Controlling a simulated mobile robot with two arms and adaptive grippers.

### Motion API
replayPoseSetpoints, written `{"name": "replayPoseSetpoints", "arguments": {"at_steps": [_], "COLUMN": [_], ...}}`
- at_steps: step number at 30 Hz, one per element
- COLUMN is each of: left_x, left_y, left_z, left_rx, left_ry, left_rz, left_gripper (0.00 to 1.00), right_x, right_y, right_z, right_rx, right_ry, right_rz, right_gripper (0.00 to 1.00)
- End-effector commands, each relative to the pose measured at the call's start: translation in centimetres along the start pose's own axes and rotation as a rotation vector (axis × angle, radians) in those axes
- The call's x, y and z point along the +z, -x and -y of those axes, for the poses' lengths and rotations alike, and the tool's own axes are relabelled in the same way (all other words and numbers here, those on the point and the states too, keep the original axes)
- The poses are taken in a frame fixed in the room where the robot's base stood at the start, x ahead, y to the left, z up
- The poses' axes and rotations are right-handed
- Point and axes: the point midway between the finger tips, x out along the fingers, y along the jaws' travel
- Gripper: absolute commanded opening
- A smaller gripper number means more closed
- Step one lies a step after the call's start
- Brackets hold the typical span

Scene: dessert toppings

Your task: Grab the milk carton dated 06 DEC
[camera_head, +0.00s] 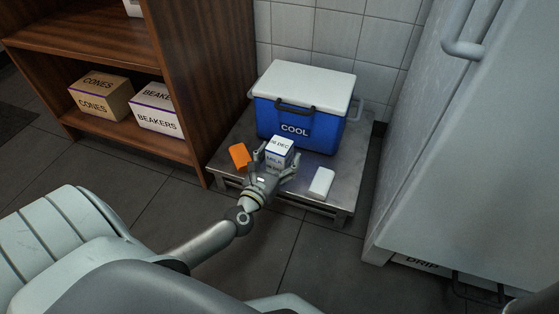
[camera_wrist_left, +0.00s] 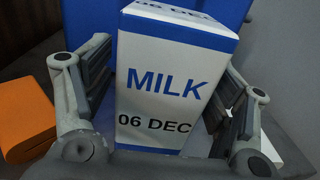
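The white milk carton (camera_head: 279,152) has blue bands and stands upright in front of the cooler. In the left wrist view the carton (camera_wrist_left: 165,85) reads MILK and 06 DEC on its front, with 06 DEC also on top. My left gripper (camera_head: 276,163) has one finger on each side of the carton. In the left wrist view the gripper (camera_wrist_left: 170,100) is open, and slim gaps seem to show between its pads and the carton. My right gripper is not in view.
A blue cooler (camera_head: 295,127) marked COOL, white lid closed, stands behind on a low metal platform (camera_head: 225,160). An orange block (camera_head: 239,156) lies left of the carton, a white block (camera_head: 322,182) right. A wooden shelf (camera_head: 180,70) stands left, a large pale cabinet (camera_head: 470,150) right.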

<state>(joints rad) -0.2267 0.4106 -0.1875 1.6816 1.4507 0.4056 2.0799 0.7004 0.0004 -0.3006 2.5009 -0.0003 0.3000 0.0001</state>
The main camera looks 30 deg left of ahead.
Motion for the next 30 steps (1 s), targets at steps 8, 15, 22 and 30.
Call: {"name": "replayPoseSetpoints", "arguments": {"at_steps": [8,15,22,30], "left_x": [0.0,0.2,0.2,1.4], "left_y": [0.0,0.0,0.0,0.0], "left_z": [0.0,0.0,0.0,0.0], "left_rx": [0.0,0.001,0.001,0.001], "left_ry": [0.0,0.0,0.0,0.001], "left_rz": [0.0,0.004,0.004,0.004], "left_gripper": [0.41,0.12,0.12,0.12], "right_x": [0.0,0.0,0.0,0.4], "right_y": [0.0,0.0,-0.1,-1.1], "right_z": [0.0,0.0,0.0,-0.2], "right_rx": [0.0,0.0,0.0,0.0], "right_ry": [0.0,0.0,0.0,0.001], "right_rz": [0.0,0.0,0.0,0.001], "right_gripper": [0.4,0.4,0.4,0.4]}}
